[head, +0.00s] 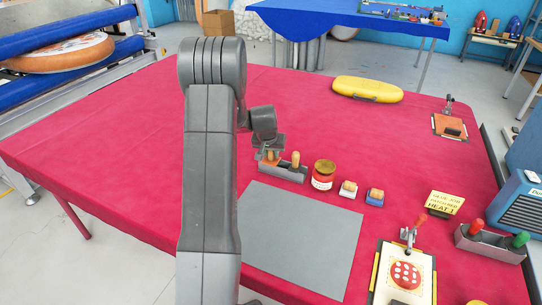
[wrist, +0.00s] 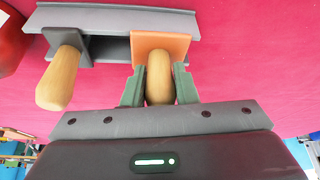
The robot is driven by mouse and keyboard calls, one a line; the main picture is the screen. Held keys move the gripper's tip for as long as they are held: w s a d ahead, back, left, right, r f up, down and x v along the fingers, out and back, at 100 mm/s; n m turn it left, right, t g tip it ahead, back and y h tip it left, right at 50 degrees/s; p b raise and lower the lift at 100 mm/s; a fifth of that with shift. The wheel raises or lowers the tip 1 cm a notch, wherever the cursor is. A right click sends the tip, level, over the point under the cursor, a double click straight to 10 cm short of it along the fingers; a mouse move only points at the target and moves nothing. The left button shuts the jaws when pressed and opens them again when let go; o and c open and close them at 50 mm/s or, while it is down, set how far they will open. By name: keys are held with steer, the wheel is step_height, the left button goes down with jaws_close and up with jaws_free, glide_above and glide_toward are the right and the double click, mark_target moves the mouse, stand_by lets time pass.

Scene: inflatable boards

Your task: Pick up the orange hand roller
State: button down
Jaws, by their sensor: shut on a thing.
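The orange hand roller (wrist: 161,42) shows in the wrist view as an orange block with a wooden handle. It sits at one end of a grey holder (wrist: 110,20) on the red table. My gripper (wrist: 160,88) has its two green fingers on either side of the wooden handle and is shut on it. A second wooden handle (wrist: 60,78) stands in the other slot of the holder. In the head view my gripper (head: 270,150) is at the left end of the holder (head: 283,174); it mostly hides the roller there.
A grey mat (head: 300,240) lies in front. A yellow case (head: 367,90) lies at the back. The table's left side is clear.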

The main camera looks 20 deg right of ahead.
steer(key=shift+r, duration=0.15)
step_height(320, 180, up, 10)
steer(key=shift+f+b, duration=0.1)
steer(key=shift+b, duration=0.6)
steer(key=c, duration=1.9)
jaws_free()
steer(key=shift+c, duration=0.6)
